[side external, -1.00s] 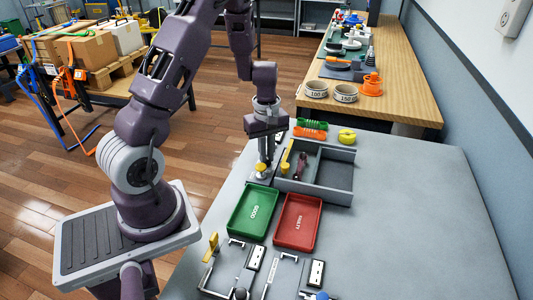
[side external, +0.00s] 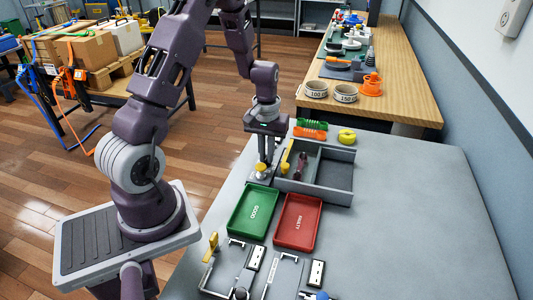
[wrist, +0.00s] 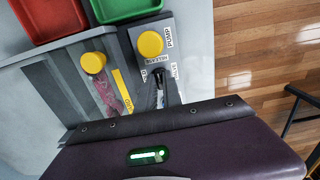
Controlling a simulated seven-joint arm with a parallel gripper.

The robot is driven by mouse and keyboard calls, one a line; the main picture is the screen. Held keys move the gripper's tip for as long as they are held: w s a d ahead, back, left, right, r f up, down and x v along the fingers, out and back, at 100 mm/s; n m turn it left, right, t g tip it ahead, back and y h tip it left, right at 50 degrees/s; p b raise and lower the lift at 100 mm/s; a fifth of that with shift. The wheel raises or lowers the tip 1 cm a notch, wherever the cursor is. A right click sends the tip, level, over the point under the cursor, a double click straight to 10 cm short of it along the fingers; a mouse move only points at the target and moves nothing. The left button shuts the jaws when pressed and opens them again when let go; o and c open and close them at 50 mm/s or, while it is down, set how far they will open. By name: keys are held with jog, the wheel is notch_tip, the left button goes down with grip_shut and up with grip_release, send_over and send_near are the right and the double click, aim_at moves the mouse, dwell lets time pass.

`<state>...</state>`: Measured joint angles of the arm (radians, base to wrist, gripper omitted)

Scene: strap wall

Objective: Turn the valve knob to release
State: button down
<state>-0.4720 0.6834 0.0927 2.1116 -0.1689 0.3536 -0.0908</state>
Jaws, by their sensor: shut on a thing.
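The valve and pump box is a small grey box in the wrist view (wrist: 137,68), with a yellow round button (wrist: 150,43) and a "PUMP" label beside it. Small labels surround the valve spot below the button. In the side view the yellow button (side external: 261,168) shows just below my fingers. My gripper (side external: 264,158) points down over the box, behind the button. Its metal fingers (wrist: 160,90) are shut on the valve knob between the small labels. The knob itself is mostly hidden by the fingers, so its turned angle cannot be read.
A grey divided tray (side external: 330,188) stands right beside the box, holding yellow-handled items in its near compartment. A green tray (side external: 252,209) and a red tray (side external: 298,222) lie in front. The right side of the table (side external: 430,220) is clear.

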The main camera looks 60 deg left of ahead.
dwell(0.5)
jog(key=c, duration=1.5)
grip_release()
notch_tip(320, 180, up, 7)
jog(key=shift+r, duration=0.1)
